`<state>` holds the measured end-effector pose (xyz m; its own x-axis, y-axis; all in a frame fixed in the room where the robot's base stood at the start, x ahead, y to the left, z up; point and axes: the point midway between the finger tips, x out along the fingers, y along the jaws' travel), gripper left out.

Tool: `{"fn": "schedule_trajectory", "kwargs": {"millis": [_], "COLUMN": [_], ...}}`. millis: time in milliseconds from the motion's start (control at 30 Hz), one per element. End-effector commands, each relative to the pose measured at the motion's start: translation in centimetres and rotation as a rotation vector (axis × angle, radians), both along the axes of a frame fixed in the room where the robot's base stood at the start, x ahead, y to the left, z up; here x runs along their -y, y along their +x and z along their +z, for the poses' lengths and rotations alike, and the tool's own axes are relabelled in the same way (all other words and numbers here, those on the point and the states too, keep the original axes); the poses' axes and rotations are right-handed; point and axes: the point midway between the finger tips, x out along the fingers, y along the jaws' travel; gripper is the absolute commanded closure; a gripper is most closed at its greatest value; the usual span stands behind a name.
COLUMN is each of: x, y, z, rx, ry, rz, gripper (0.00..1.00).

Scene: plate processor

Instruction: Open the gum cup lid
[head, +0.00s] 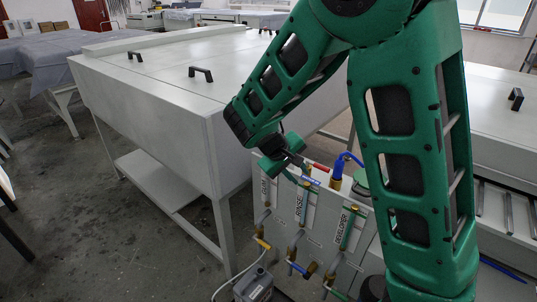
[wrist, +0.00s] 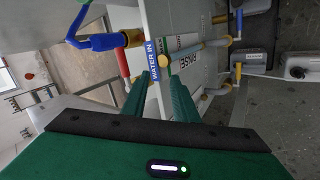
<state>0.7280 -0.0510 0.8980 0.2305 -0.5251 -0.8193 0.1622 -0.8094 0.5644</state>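I cannot clearly pick out the gum cup lid. A round green piece (head: 361,180) shows behind the blue hose in the head view, partly hidden by my arm; I cannot tell if it is the lid. My gripper (head: 300,174) is above the top left of the labelled panel (head: 317,222), pointing down. In the wrist view my gripper (wrist: 160,75) shows two green fingers with a gap between them. A brass fitting (wrist: 164,60) lies beyond the fingertips, beside a blue "WATER IN" label (wrist: 153,60). Nothing is visibly held.
A blue hose (head: 345,160) rises beside my arm; it also shows in the wrist view (wrist: 95,42). Pipes and valves (head: 296,240) stick out from the panel front, with a grey pump (head: 254,285) below. A large white machine (head: 190,105) stands left.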

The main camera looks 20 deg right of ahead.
Motion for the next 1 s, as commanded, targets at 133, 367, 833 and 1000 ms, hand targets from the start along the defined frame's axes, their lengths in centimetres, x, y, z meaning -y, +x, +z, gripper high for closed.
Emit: {"fn": "schedule_trajectory", "kwargs": {"millis": [133, 367, 833, 1000], "x": [-2.1, -6.4, -13.7, -12.5], "y": [2.1, 4.7, 6.1, 6.9], "z": [-0.7, 0.1, 3.0, 2.8], "rx": [0.008, 0.078, 0.228, 0.229], "ry": [-0.169, -0.437, -0.736, -0.741], "rz": [0.059, 0.154, 0.266, 0.265], "gripper": [0.74, 0.74, 0.74, 0.74]}}
